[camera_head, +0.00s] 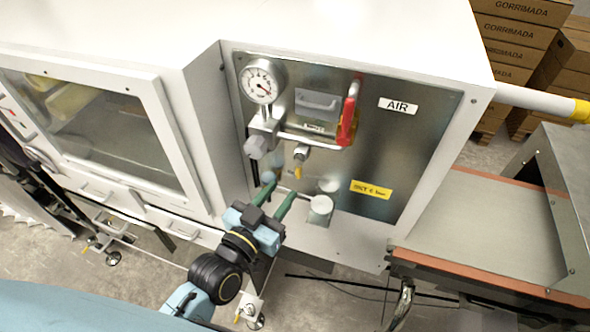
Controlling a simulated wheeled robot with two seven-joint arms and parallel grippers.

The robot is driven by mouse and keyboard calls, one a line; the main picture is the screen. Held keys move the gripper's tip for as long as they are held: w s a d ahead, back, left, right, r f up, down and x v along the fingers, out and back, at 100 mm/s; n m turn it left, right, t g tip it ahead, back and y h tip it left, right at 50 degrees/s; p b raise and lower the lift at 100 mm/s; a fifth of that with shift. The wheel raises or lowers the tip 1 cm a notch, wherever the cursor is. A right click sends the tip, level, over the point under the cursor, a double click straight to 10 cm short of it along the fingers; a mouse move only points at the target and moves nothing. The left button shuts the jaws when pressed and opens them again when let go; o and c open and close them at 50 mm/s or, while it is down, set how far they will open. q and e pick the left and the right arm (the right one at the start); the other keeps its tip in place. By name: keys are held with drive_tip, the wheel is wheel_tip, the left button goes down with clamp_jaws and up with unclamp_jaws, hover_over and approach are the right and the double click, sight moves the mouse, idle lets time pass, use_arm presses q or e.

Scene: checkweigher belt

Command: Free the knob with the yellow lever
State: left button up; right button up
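A grey knob (258,146) sits at the lower left of the air fittings on a steel panel, below a round gauge (262,82). A small yellow lever (298,172) hangs below a fitting to the right of the knob and points down. My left gripper (281,188) is in front of the panel, below the knob and lever. My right gripper is not in view.
A red-handled valve (347,115) stands out on the pipe to the right. A windowed cabinet door (165,125) is at left, a belt (480,230) at right.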

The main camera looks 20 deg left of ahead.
sight(297, 172)
use_arm(q)
drive_tip(key=x, duration=0.7)
drive_tip(key=shift+p, duration=0.35)
drive_tip(key=shift+c, duration=0.4)
clamp_jaws()
